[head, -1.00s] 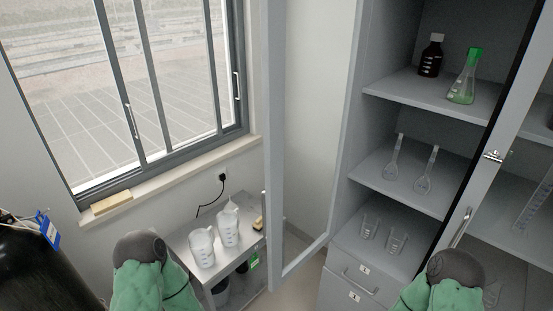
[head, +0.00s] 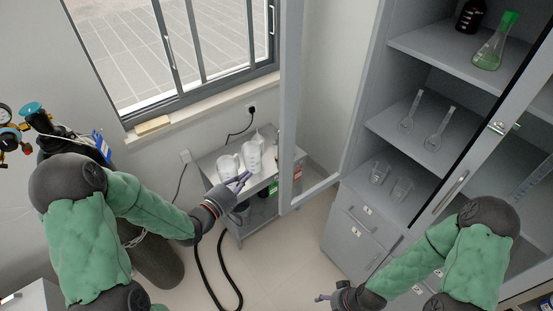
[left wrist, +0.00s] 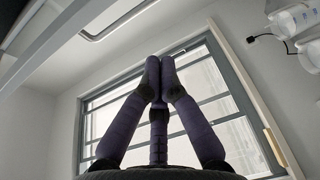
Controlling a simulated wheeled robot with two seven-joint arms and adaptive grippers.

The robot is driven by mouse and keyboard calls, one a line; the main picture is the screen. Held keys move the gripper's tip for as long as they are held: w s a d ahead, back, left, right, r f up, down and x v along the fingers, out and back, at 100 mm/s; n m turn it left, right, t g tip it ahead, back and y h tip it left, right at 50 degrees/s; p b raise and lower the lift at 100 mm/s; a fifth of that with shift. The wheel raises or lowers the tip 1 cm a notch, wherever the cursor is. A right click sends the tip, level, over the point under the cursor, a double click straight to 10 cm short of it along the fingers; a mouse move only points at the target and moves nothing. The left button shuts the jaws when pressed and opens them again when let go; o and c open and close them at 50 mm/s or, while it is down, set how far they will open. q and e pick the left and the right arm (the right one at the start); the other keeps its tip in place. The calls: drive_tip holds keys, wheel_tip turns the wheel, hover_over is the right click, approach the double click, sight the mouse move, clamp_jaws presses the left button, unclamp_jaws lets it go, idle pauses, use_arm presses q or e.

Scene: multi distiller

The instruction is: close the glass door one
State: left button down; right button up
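The glass door (head: 291,130) of the grey cabinet stands open, swung out to the left, and the shelves behind it are exposed. My left gripper (head: 244,180) is left of the door's lower free edge, in front of the small side table, and looks apart from the door. In the left wrist view its purple fingers (left wrist: 160,62) meet at the tips with nothing between them. A pale panel edge with a bar handle (left wrist: 120,22), probably the door, shows at the upper left there. My right gripper (head: 322,298) is low at the bottom edge; its finger opening is unclear.
The cabinet's other glass door (head: 478,165) is at the right. Shelves hold flasks (head: 494,42) and beakers. A side table (head: 210,160) with white jugs (head: 252,155) stands behind my left gripper. A dark gas cylinder (head: 150,255) is at left.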

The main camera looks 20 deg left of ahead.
use_arm(q)
drive_tip(key=w+d+r, duration=0.2)
drive_tip(key=w+d, duration=0.4)
drive_tip(key=shift+w+d+p, duration=0.25)
drive_tip(key=shift+w+p, duration=0.05)
idle(0.4)
drive_tip(key=shift+s, duration=0.1)
